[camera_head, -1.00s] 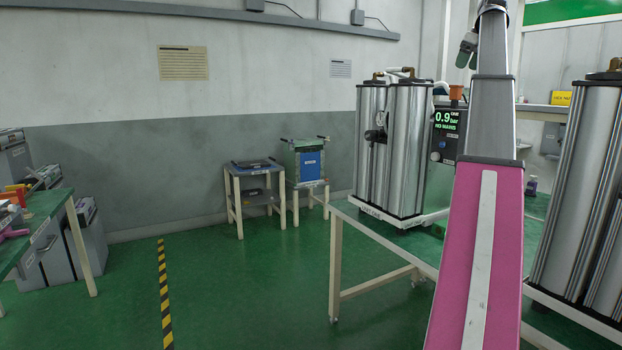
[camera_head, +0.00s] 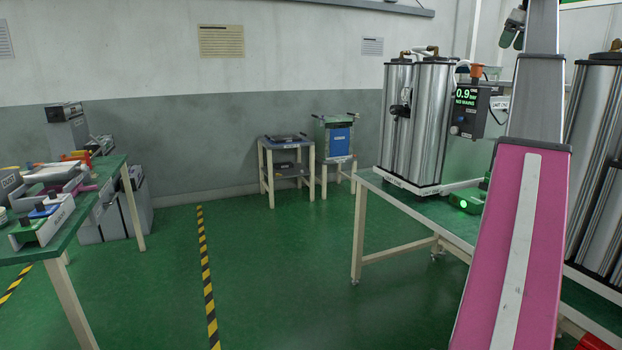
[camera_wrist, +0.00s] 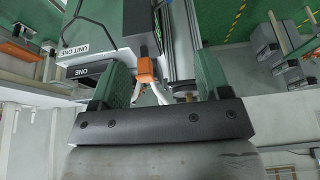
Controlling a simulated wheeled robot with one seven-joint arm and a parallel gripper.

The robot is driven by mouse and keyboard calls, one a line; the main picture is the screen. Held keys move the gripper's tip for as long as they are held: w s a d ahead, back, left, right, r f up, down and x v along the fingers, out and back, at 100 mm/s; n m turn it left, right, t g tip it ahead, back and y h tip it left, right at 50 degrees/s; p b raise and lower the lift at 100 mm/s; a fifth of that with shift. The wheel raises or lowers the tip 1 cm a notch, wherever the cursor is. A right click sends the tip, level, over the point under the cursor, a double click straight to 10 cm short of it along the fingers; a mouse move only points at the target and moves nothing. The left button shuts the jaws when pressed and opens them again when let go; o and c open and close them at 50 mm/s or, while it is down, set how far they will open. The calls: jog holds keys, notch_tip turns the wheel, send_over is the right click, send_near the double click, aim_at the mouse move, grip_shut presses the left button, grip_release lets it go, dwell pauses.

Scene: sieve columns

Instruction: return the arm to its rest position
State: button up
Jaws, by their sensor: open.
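My arm, with a pink and grey link, rises along the right side of the head view. In the head view the orange piece (camera_head: 476,70) sits above the dark display box (camera_head: 468,112), which reads 0.9.
Tall metal columns (camera_head: 418,125) stand on the right-hand table (camera_head: 400,205); more columns (camera_head: 600,150) are behind my arm. A workbench with parts (camera_head: 110,175) is at left. Two small stands (camera_head: 287,170) are by the back wall. The green floor (camera_head: 280,270) between is clear.

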jog(key=w+a+f+m+g, duration=0.1)
jog(key=a+f, duration=0.6)
jog(key=f, duration=0.9)
jog(key=w+a+f+m, duration=0.15)
jog(key=a+f, duration=0.65)
jog(key=f, duration=0.8)
jog(key=w+a+f+g, duration=0.15)
jog(key=a+f, duration=0.55)
jog(key=f, duration=0.9)
jog(key=s+a+f, duration=0.3)
jog(key=a+f, duration=0.1)
jog(key=f, duration=0.3)
jog(key=s+a+f+m, duration=0.1)
jog(key=s+a+f, duration=0.2)
jog(key=a+f, duration=0.3)
jog(key=s+a+f, duration=0.3)
jog(key=f, duration=0.5)
jog(key=s+a+f+h, duration=0.1)
jog(key=s+a+f, duration=0.4)
jog(key=s+f, duration=0.2)
jog(key=s+a+f+g, duration=0.1)
jog(key=s+a+f, duration=0.4)
jog(key=s, duration=0.5)
notch_tip(320, 180, down, 2)
jog(key=shift+a+f+m+h, duration=0.2)
jog(key=shift+m+h, duration=0.2)
jog(key=shift+m, duration=0.05)
